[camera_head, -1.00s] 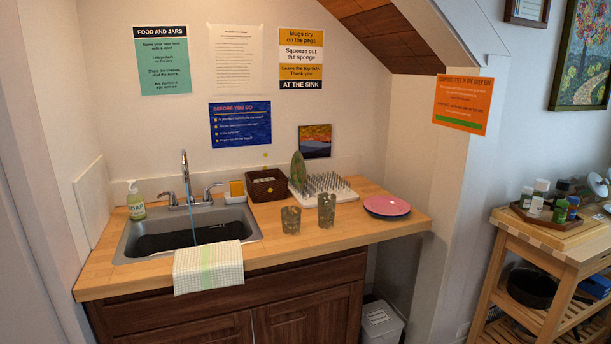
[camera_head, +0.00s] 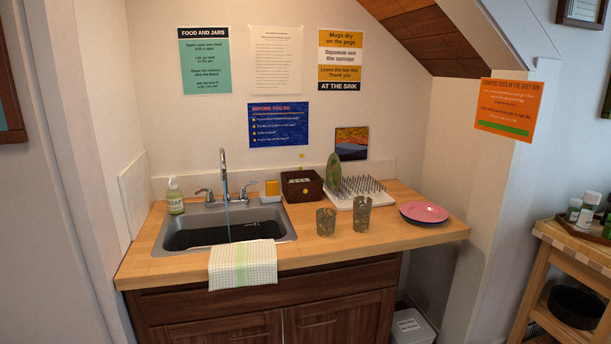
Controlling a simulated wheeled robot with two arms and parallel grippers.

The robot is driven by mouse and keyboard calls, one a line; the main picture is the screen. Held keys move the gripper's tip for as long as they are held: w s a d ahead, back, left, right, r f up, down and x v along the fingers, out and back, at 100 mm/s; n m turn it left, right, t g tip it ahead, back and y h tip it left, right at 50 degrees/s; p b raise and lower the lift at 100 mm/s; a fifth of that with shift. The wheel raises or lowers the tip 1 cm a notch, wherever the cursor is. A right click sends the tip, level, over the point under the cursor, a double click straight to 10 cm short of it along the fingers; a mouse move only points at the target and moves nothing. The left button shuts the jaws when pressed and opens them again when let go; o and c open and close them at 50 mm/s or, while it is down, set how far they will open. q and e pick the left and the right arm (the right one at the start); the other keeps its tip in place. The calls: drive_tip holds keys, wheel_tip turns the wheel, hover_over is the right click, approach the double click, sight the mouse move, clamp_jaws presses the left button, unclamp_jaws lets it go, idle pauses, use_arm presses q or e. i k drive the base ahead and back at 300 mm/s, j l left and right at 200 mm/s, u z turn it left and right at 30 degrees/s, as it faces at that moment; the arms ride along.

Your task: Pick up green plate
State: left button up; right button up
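A green plate (camera_head: 333,173) stands on edge at the left end of the white peg drying rack (camera_head: 372,196), on the wooden counter right of the sink. It is seen nearly edge-on. Its lower part is close to the dark brown box, and I cannot tell exactly how it rests among the pegs. A pink plate (camera_head: 424,211) lies flat near the counter's right end, with a darker rim showing beneath it. Neither of my grippers is in view.
Two patterned glasses (camera_head: 326,222) (camera_head: 362,213) stand in front of the rack. A dark brown box (camera_head: 301,187) is left of the green plate. The sink (camera_head: 226,240) has a faucet, soap bottle (camera_head: 175,196) and hanging towel (camera_head: 243,264). A sloped ceiling (camera_head: 420,30) hangs over the right side.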

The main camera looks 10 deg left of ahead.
sight(334, 169)
drive_tip(key=i+l+u, duration=0.25)
drive_tip(key=u, duration=0.25)
drive_tip(key=i+l+u, duration=0.2)
drive_tip(key=l+u, duration=0.25)
